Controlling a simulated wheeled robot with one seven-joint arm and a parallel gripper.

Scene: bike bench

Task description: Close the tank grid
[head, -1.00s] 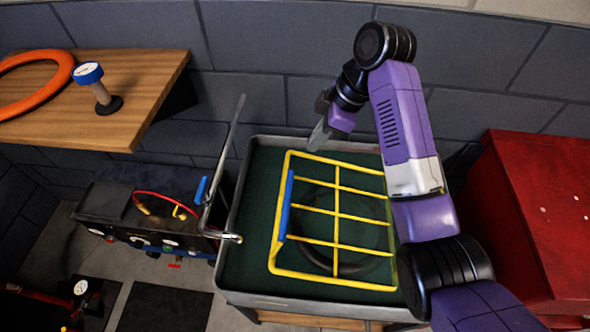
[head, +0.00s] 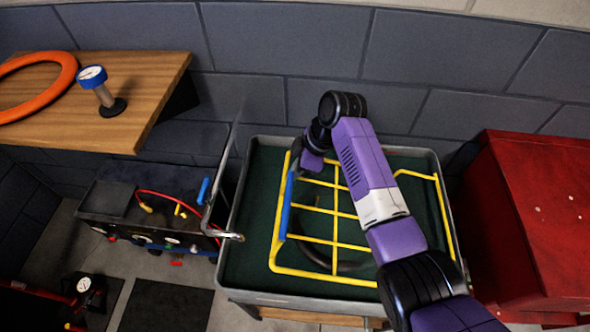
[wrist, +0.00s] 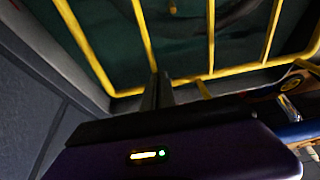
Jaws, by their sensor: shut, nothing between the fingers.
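The tank (head: 237,220) is a grey-rimmed box with a dark green inside. The tank grid (head: 335,241) is a yellow wire frame with crossing bars and a blue handle (head: 289,205) along its left side. It lies over the tank's opening in the head view; I cannot tell how far it is tilted. In the wrist view my gripper (wrist: 158,82) is shut and empty, close to the yellow bars (wrist: 232,70).
A dark ring (head: 350,265) lies beneath the grid. A red cabinet (head: 545,215) stands right of the tank. A black unit with gauges (head: 140,215) and a metal arm (head: 222,170) are at the left. A wooden shelf (head: 150,75) holds an orange ring (head: 62,85) and a gauge (head: 97,85).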

